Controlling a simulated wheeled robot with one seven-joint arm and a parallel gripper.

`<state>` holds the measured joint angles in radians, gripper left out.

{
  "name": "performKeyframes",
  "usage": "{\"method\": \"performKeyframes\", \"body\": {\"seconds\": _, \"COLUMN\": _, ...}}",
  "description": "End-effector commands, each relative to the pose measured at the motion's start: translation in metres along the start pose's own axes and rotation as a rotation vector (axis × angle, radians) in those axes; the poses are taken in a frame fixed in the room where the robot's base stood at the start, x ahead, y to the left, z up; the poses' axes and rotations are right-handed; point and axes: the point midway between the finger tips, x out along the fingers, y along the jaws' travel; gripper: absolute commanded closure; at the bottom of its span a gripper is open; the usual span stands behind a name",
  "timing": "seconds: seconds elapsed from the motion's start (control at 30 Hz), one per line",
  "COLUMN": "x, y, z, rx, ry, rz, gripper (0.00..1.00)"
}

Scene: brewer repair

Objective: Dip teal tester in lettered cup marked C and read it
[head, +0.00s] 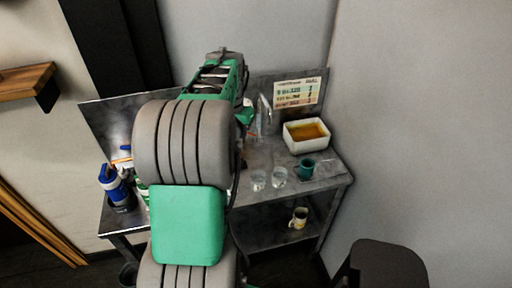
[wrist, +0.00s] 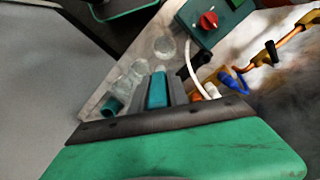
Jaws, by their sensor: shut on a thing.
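My gripper (wrist: 157,92) is shut on the teal tester (wrist: 157,88), which shows between the fingers in the wrist view. In the head view my arm hides the gripper and the tester. Clear glass cups stand on the metal bench: one shows at the left front (head: 258,180) and one beside it (head: 279,174). In the wrist view, clear cups stand left of the fingers (wrist: 124,87) and beyond them (wrist: 165,47). I can read no letters on them, so I cannot tell which is C. The tester appears apart from the cups; its reading is not visible.
A dark teal mug (head: 306,168) and a white tray (head: 291,142) of amber liquid stand at the bench's right. A sign (head: 297,92) leans behind. A green box with a red knob (wrist: 207,20) is near the cups. Blue-capped items (head: 112,183) stand left; a stool (head: 385,265) is front right.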

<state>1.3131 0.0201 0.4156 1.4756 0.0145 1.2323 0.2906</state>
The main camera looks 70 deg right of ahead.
Motion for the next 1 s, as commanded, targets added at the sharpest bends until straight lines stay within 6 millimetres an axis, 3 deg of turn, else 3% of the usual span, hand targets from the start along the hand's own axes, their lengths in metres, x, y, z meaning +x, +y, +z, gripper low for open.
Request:
{"method": "performKeyframes", "body": {"seconds": 0.03, "x": 0.006, "y": 0.022, "z": -0.01, "rx": 0.081, "ry": -0.001, "rz": 0.0, "gripper": 1.0}}
{"method": "performKeyframes", "body": {"seconds": 0.1, "x": 0.009, "y": 0.044, "z": -0.02, "rx": 0.17, "ry": 0.0, "rz": 0.0, "gripper": 1.0}}
{"method": "performKeyframes", "body": {"seconds": 0.23, "x": 0.013, "y": 0.066, "z": -0.028, "rx": 0.258, "ry": -0.001, "rz": 0.001, "gripper": 1.0}}
{"method": "performKeyframes", "body": {"seconds": 0.47, "x": 0.022, "y": 0.069, "z": -0.029, "rx": 0.27, "ry": -0.001, "rz": 0.001, "gripper": 1.0}}
{"method": "performKeyframes", "body": {"seconds": 1.0, "x": 0.071, "y": 0.068, "z": -0.028, "rx": 0.267, "ry": -0.001, "rz": 0.001, "gripper": 1.0}}
